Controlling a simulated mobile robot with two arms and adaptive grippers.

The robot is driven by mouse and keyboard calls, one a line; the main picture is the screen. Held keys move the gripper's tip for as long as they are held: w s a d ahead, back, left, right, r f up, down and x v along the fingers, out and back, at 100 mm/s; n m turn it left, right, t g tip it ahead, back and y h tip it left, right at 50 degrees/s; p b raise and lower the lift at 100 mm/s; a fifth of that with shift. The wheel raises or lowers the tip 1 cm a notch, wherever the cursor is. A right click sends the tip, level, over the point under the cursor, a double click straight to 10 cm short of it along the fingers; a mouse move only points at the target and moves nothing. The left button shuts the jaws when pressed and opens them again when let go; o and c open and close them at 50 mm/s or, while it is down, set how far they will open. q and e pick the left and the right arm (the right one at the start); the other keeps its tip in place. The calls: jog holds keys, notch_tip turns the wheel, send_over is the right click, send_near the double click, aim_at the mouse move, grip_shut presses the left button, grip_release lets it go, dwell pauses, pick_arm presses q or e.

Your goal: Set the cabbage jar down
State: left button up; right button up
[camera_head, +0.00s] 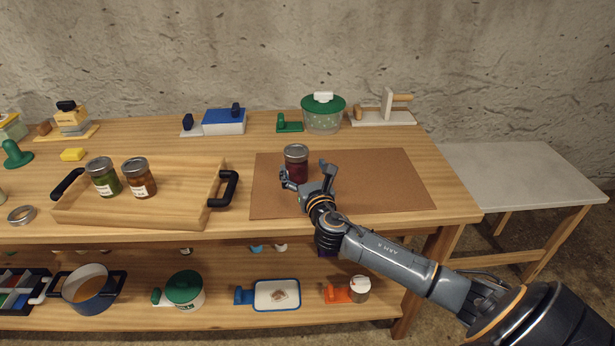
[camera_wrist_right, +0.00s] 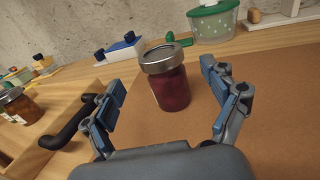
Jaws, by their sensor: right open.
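A jar with dark red contents and a metal lid (camera_head: 296,164), seemingly the cabbage jar, stands upright on the brown mat (camera_head: 390,185). The same jar shows in the right wrist view (camera_wrist_right: 169,85), standing between the spread fingers with gaps on both sides. My right gripper (camera_head: 307,176) is open around the near side of the jar and does not grip it. Its fingers also show in the right wrist view (camera_wrist_right: 170,100). The jar's lower front is partly hidden by the gripper in the head view. My left gripper is not in view.
A wooden tray (camera_head: 185,208) with black handles stands left of the mat, holding a green-filled jar (camera_head: 103,178) and an orange-brown jar (camera_head: 139,178). A green-lidded container (camera_head: 323,115) stands behind the mat. The mat's right side is clear.

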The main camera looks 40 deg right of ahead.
jog(key=shift+v, duration=1.95)
jog(key=shift+f, duration=0.1)
